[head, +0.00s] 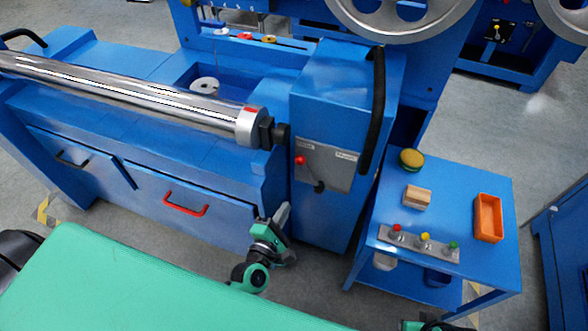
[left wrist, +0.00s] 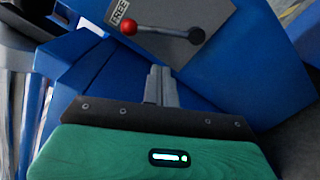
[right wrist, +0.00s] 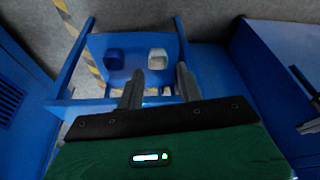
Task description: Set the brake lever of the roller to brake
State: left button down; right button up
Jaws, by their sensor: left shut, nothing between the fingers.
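The brake lever has a red knob (head: 299,160) and a dark arm on a grey plate (head: 338,172) on the roller's blue end housing. The lever tilts up and left, toward the left label. In the left wrist view the red knob (left wrist: 128,27) is beside the word FREE, with the dark pivot (left wrist: 196,35) to its right. The metal roller (head: 150,95) lies to the left of the housing. My left gripper (head: 284,213) is shut and empty, below the lever and apart from it. My right gripper (right wrist: 160,85) is open and empty, by the side table.
A blue side table (head: 465,185) holds an orange bin (head: 488,218), a burger-like item (head: 411,159), a tan block (head: 417,197) and a button strip (head: 418,243). A dark curved handle (head: 375,110) runs along the housing. A green surface (head: 130,285) fills the lower left.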

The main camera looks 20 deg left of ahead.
aim_at(310, 174)
pick_arm(q)
jog(key=shift+w+a+r+n, duration=0.25)
jog(key=shift+w+r+n, duration=0.15)
jog(key=shift+r, duration=0.25)
pick_arm(e)
jog(key=shift+w+a+r, duration=0.15)
jog(key=shift+w+r, duration=0.1)
jog(key=shift+r, duration=0.3)
pick_arm(q)
jog(key=w, duration=1)
jog(key=shift+d, duration=0.4)
pick_arm(e)
jog(key=shift+f, duration=0.2)
pick_arm(q)
jog(key=shift+r, duration=0.15)
pick_arm(e)
jog(key=shift+r, duration=0.1)
pick_arm(q)
jog(key=shift+d+r, duration=0.1)
